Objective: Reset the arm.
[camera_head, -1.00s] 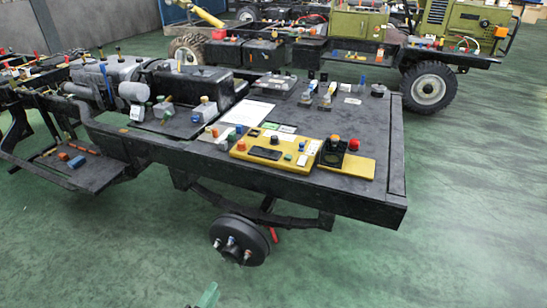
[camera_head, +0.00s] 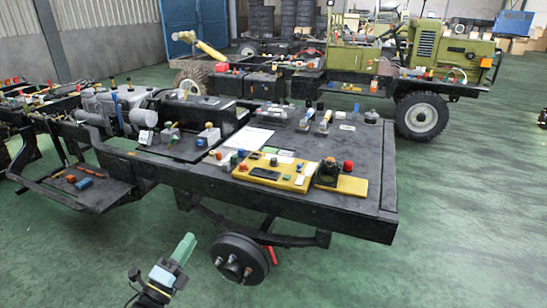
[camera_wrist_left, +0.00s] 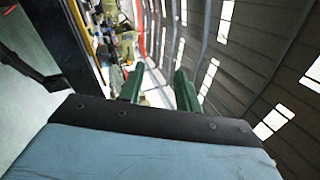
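My left gripper (camera_head: 185,246) has green fingers and shows at the bottom of the head view, left of the wheel hub under the chassis. In the left wrist view the two green fingers (camera_wrist_left: 158,78) stand apart with nothing held between them. They are clear of the chassis frame (camera_head: 290,205). My right gripper is not in view.
The black chassis frame carries a yellow control panel (camera_head: 268,172), a yellow block with a red button (camera_head: 343,183) and several small parts. A wheel hub (camera_head: 238,259) hangs below it. A green vehicle chassis (camera_head: 432,52) stands behind. The green floor (camera_head: 440,210) at right is clear.

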